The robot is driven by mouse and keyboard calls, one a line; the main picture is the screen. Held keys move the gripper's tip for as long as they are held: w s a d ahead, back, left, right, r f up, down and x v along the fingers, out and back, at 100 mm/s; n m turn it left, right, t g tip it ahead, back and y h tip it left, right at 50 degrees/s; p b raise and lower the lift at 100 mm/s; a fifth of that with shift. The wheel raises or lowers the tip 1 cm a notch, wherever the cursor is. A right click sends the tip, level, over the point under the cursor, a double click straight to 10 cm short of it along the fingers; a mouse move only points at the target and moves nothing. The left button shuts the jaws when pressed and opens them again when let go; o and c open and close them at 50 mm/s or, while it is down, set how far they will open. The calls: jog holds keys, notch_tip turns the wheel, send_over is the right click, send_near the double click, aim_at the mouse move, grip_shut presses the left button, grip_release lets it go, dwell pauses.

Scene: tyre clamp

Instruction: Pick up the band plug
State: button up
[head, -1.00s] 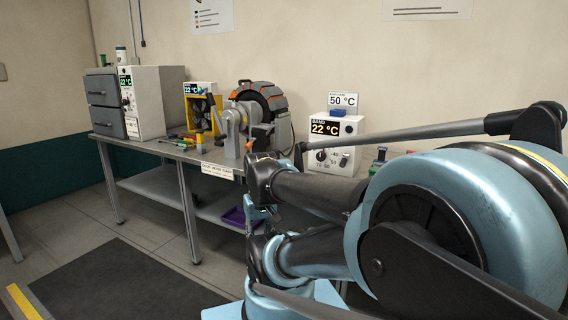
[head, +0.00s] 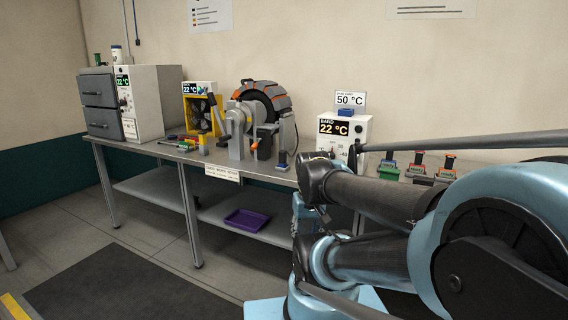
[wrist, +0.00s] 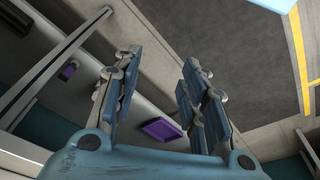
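I cannot pick out the band plug for certain. A small dark upright piece with a blue base (head: 282,162) stands near the front edge of the bench, right of the tyre clamp (head: 240,130), and may be it. A thin dark cable hangs by the clamp's right side. The white BAND box (head: 344,135) reads 22 °C and has a blue piece (head: 346,112) on top. My gripper (wrist: 160,62) is open in the wrist view, with nothing between its fingers. In the head view its fingers are not clear among my arm links.
A purple tray (head: 247,219) lies on the lower shelf and also shows in the wrist view (wrist: 163,130). Green, red and orange handled pieces (head: 420,163) stand at the bench's right. A drawer cabinet (head: 100,105) stands at the left. The floor mat (head: 120,280) is clear.

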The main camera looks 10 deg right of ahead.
jog(key=w+d+r+m+y, duration=0.1)
jog(key=w+r+m+y, duration=0.2)
jog(key=w+r+m, duration=1.9)
jog(key=w+d+r+m, duration=0.2)
jog(key=w+r, duration=0.1)
jog(key=w, duration=0.6)
jog(key=w+d+r+m, duration=0.1)
jog(key=w+r, duration=0.2)
jog(key=w, duration=0.6)
send_near(283, 152)
jog(key=shift+t+y, duration=0.3)
jog(key=shift+y, duration=0.1)
jog(key=w+f, duration=0.2)
jog(key=f, duration=0.1)
jog(key=w+a+f, duration=0.1)
jog(key=shift+a+f, duration=0.15)
jog(key=shift+f, duration=0.25)
jog(key=shift+s+d+x, duration=0.1)
jog(key=shift+d+x, duration=0.05)
jog(key=shift+x, duration=1.15)
jog(key=shift+s+d+x, duration=0.15)
jog(key=shift+x, duration=1.2)
jog(key=shift+f, duration=0.15)
jog(key=shift+c, duration=0.5)
grip_shut()
